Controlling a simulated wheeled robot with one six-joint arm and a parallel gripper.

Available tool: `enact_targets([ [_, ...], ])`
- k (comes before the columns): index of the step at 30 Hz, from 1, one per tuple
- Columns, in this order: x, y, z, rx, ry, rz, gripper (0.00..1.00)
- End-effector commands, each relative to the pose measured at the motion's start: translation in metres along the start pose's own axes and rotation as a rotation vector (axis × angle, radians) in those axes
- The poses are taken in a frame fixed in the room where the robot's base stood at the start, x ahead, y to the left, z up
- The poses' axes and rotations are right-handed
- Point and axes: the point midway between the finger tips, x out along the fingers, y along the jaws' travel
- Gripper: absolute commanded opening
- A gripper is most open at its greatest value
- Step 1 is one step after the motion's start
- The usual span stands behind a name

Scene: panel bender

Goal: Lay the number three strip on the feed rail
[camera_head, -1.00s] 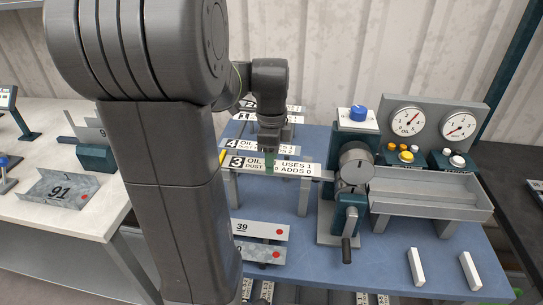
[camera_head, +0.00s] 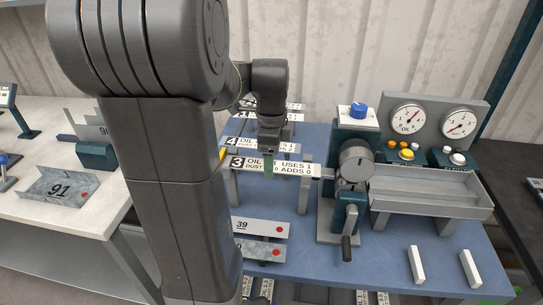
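The number three strip (camera_head: 299,168) is a long strip with a white label reading 3, OIL, DUST, USES 1, ADDS 0. It runs left to right, level with the top of a grey rail on legs (camera_head: 304,196), which I take as the feed rail, left of the bender (camera_head: 354,165). The strip hides most of the rail's top. My gripper (camera_head: 268,161) points down at the middle of the strip and appears shut on it, its greenish finger covering part of the label. I cannot tell whether the strip rests on the rail.
The number four strip (camera_head: 241,143) and another strip lie behind. Red-dotted plates (camera_head: 262,227) sit in front. A grey trough (camera_head: 425,191), two gauges (camera_head: 407,119) and two white blocks (camera_head: 416,265) are at right. A pale bench (camera_head: 30,218) with a 91 tray stands left.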

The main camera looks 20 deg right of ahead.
Motion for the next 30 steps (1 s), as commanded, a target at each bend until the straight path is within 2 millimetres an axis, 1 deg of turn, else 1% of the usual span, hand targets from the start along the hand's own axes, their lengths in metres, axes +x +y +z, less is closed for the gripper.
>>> enact_targets([
  [5,-0.001,0.000,0.000,0.000,0.000,0.000,0.70],
  [8,-0.008,-0.001,0.000,0.000,0.000,-0.002,0.70],
  [11,-0.023,-0.001,0.000,0.000,0.000,-0.005,0.70],
  [18,-0.078,-0.001,0.000,0.000,-0.001,-0.006,0.70],
  [22,-0.106,-0.001,0.000,0.000,0.000,-0.004,0.70],
  [24,-0.117,-0.001,0.000,0.000,0.000,-0.003,0.70],
  [27,-0.129,-0.001,0.000,0.000,0.000,-0.002,0.70],
  [30,-0.135,0.000,0.000,0.000,0.000,0.000,0.70],
])
